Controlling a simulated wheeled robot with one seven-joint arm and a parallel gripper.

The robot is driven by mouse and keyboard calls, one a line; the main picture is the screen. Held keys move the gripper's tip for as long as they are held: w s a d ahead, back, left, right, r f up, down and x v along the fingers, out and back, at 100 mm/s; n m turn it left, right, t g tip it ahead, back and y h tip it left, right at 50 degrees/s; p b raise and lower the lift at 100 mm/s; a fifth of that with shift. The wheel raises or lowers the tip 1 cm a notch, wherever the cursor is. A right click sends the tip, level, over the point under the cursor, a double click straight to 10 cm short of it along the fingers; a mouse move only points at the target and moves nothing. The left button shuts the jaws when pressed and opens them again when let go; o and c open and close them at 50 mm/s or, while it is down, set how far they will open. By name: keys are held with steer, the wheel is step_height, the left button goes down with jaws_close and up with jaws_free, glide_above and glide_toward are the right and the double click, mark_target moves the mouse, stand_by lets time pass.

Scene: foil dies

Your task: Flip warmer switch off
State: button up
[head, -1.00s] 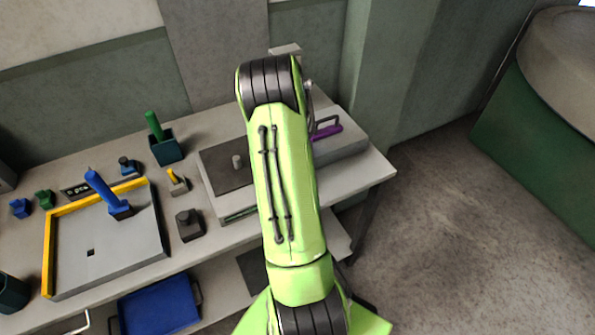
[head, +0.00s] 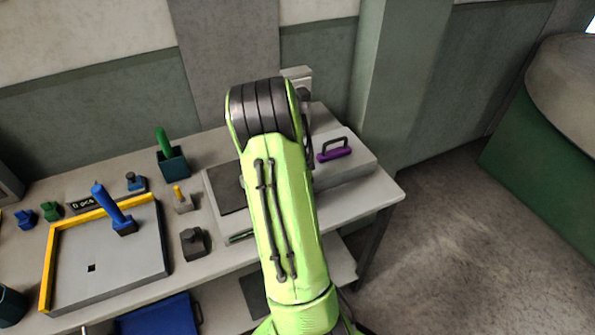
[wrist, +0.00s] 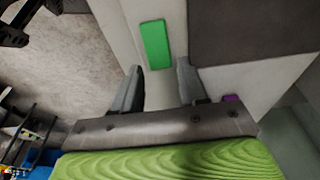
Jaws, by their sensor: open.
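The warmer (head: 222,208) is a low light-grey unit with a dark plate (head: 229,187) on top, partly hidden behind my green arm in the head view. A narrow green strip (head: 241,237) shows on its front. In the wrist view a green rectangle (wrist: 156,44), which looks like the same part, lies on a light surface beside the dark plate (wrist: 255,32). My gripper (wrist: 160,84) is open and empty, its fingertips pointing toward the green rectangle with a gap between. My arm hides the gripper in the head view. I cannot tell the switch's position.
Left of the warmer stand a dark grey block (head: 193,242), a yellow-handled piece (head: 181,199) and a teal cup (head: 173,163) with a green tool. A yellow-edged tray (head: 105,280) is further left.

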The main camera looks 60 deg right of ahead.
step_height(320, 180, up, 13)
steer(key=w+a+p, duration=0.1)
steer(key=a, duration=0.1)
steer(key=shift+w+a, duration=0.15)
steer(key=shift+a, duration=0.05)
